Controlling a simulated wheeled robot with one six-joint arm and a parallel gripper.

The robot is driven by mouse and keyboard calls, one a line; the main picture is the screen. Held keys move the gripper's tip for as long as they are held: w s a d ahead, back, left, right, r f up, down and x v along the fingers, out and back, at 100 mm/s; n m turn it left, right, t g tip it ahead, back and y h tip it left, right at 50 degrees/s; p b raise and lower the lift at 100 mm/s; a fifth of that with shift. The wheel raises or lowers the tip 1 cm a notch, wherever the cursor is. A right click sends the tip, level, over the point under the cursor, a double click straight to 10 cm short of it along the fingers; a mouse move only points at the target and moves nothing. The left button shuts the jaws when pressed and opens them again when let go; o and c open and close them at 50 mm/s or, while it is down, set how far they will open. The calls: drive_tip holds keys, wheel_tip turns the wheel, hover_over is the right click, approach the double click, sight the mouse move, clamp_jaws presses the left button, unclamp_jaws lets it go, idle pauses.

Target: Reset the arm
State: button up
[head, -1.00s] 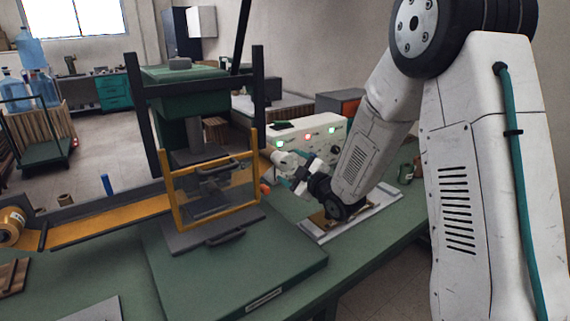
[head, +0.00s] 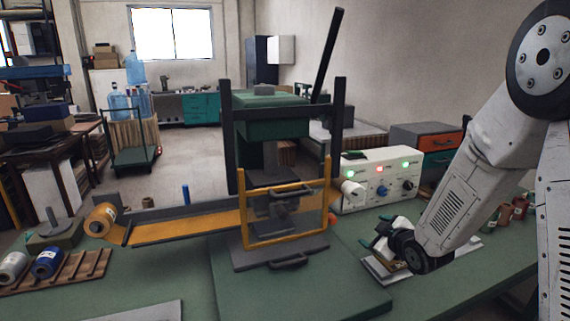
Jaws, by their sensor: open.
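My arm comes in from the right side of the head view. My gripper (head: 377,240) is at its lower end, low over the green bench (head: 470,285) to the right of the press. Its jaws are small in this view and partly hidden by the wrist, and they look open. A pale flat plate or tray (head: 376,272) lies on the bench beneath the wrist. What lies on it is mostly hidden by my arm.
A green press (head: 270,125) with a yellow-framed guard (head: 245,222) and a raised lever stands left of my gripper. A white control box (head: 382,180) with lit lamps stands behind it. An orange strip (head: 185,227) runs left to a roll (head: 101,219).

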drive_tip(key=s+d+r+m+g+h, duration=0.1)
drive_tip(key=s+d+m+g+h, duration=0.2)
drive_tip(key=s, duration=0.5)
drive_tip(key=s+d+m+g+h, duration=0.1)
drive_tip(key=s+m+g, duration=0.3)
drive_tip(key=s+g, duration=0.3)
drive_tip(key=s+a+r+m, duration=0.1)
drive_tip(key=s+r, duration=0.3)
drive_tip(key=s, duration=0.4)
drive_tip(key=s+a+r+m+g+y, duration=0.1)
drive_tip(key=s+a+r, duration=0.1)
drive_tip(key=s+r, duration=0.3)
drive_tip(key=s+a+r+m, duration=0.1)
drive_tip(key=s+r, duration=0.4)
drive_tip(key=s, duration=0.7)
drive_tip(key=shift+a+r+g, duration=0.2)
drive_tip(key=shift+a+g, duration=0.2)
drive_tip(key=shift+a, duration=0.45)
